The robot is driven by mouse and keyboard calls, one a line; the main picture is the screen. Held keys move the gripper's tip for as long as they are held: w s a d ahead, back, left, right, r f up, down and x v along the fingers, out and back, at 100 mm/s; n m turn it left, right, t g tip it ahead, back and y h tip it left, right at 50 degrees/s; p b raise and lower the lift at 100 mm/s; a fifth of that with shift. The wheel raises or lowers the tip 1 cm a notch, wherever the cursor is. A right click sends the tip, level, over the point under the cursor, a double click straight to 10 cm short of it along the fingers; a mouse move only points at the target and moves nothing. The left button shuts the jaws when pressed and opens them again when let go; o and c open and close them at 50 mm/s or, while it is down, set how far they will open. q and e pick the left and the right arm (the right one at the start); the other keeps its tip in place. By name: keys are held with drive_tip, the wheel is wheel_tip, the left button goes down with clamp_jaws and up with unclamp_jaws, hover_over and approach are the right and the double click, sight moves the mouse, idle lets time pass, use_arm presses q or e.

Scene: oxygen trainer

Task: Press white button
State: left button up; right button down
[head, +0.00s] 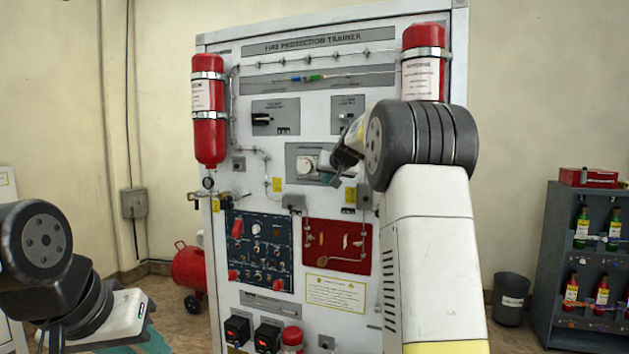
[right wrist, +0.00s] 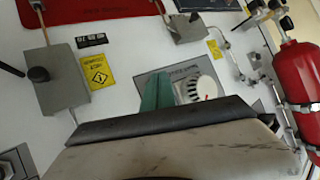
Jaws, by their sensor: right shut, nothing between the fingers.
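A round white knob or button (head: 305,165) sits on a grey plate at the middle of the trainer panel. In the right wrist view the white round part (right wrist: 203,90) carries a red mark. My right gripper (head: 326,167) is in front of that plate, just right of the white part in the head view. Its teal fingers (right wrist: 157,92) are shut and empty, beside the white part. The fingers cover part of the plate. I cannot tell whether they touch it. My left arm is low at the left; its gripper (head: 140,340) is only partly visible, at the bottom edge.
The fire protection trainer panel (head: 290,87) holds red cylinders (head: 208,112), a dark blue switch panel (head: 258,250) and a red panel (head: 337,245). A grey box with a black knob (right wrist: 39,75) stands out nearby. A shelf with bottles (head: 590,250) is at the right.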

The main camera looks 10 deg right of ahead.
drive_tip(key=shift+w+d, duration=0.2)
drive_tip(key=shift+w, duration=0.1)
idle(0.7)
idle(0.3)
drive_tip(key=shift+s+a, duration=0.45)
drive_tip(key=shift+s, duration=0.2)
drive_tip(key=s+a, duration=0.1)
drive_tip(key=s, duration=0.1)
drive_tip(key=s+a, duration=0.1)
drive_tip(key=s, duration=0.1)
drive_tip(key=shift+a, duration=0.4)
idle(0.4)
